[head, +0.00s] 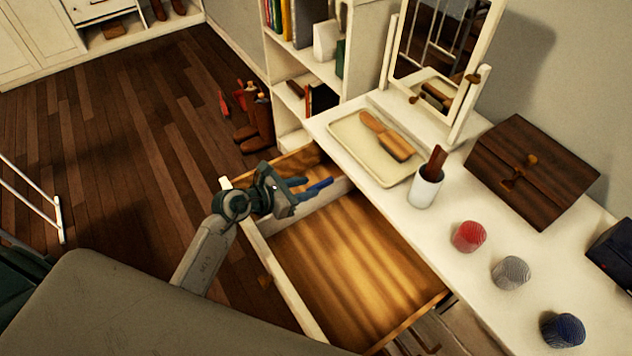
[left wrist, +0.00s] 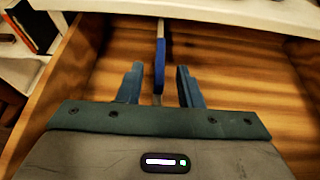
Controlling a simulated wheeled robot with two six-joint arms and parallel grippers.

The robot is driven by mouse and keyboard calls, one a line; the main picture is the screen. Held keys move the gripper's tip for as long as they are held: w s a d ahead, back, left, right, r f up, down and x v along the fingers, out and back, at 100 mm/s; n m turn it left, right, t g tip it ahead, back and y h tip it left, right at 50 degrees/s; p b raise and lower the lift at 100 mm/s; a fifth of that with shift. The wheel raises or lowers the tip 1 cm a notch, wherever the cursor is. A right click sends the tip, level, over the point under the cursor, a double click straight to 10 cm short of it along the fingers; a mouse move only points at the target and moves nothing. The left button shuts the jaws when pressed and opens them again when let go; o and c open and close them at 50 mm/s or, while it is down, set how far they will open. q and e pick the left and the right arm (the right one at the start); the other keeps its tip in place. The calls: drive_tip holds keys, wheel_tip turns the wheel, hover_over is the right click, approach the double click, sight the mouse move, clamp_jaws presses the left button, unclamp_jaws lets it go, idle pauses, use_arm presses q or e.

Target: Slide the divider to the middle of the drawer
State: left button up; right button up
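The open wooden drawer (head: 350,265) extends from under the white dresser top. A pale upright divider (head: 328,197) with a blue strip (head: 319,187) on its top edge stands in it, nearer the drawer's far side. My left gripper (head: 291,189) is over the divider with its fingers apart. In the left wrist view the blue strip (left wrist: 160,63) lies edge-on between the two open fingers (left wrist: 159,72), with a gap on either side. The fingers hide part of the divider in the head view. My right gripper is not in view.
The dresser top carries a tray (head: 345,145) with a brush, a white cup (head: 425,188), a wooden box (head: 530,170) and several round coloured items. A shelf (head: 300,70) stands behind. The larger drawer part on the near side is empty.

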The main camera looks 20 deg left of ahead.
sight(317, 185)
use_arm(q)
drive_tip(key=shift+x, duration=1.9)
clamp_jaws()
